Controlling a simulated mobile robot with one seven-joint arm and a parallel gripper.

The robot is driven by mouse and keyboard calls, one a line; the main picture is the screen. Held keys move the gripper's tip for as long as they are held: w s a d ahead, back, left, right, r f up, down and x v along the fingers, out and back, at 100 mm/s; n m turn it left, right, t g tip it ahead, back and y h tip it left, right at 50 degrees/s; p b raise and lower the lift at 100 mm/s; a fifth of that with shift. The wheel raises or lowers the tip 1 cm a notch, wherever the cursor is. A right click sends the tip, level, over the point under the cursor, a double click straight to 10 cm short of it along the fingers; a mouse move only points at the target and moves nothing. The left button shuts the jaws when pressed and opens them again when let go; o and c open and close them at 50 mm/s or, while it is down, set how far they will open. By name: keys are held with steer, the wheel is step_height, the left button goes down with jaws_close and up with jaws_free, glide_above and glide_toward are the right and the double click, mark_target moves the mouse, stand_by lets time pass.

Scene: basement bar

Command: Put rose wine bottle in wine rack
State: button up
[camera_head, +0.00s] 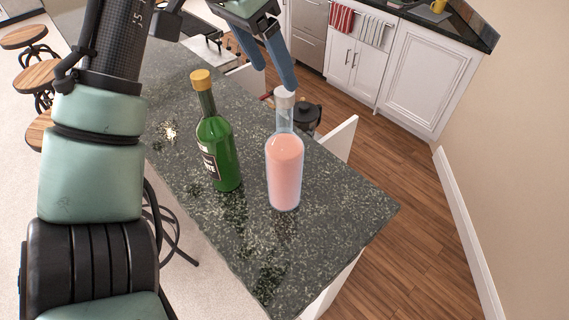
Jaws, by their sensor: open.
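The rose wine bottle (285,172) is clear glass with pink wine inside and a pale cap. It stands upright on the dark speckled counter (335,218), near the counter's right end. My gripper (268,76) is open and empty. Its blue fingers hang just above the bottle's cap in the picture; I cannot tell whether they touch it. The wine rack cannot be made out in this view.
A green wine bottle (218,150) with a yellow cap stands upright close left of the rose bottle. A dark round-topped object (304,115) shows behind it. Wooden stools (38,76) stand at the left. Wood floor (415,215) lies open at the right.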

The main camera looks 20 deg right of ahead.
mark_target(284, 91)
steer(key=shift+p+x, duration=1.55)
steer(key=shift+x, duration=2.05)
steer(key=shift+c, duration=0.2)
jaws_close()
steer(key=shift+w+r, duration=0.1)
steer(key=shift+r, duration=0.05)
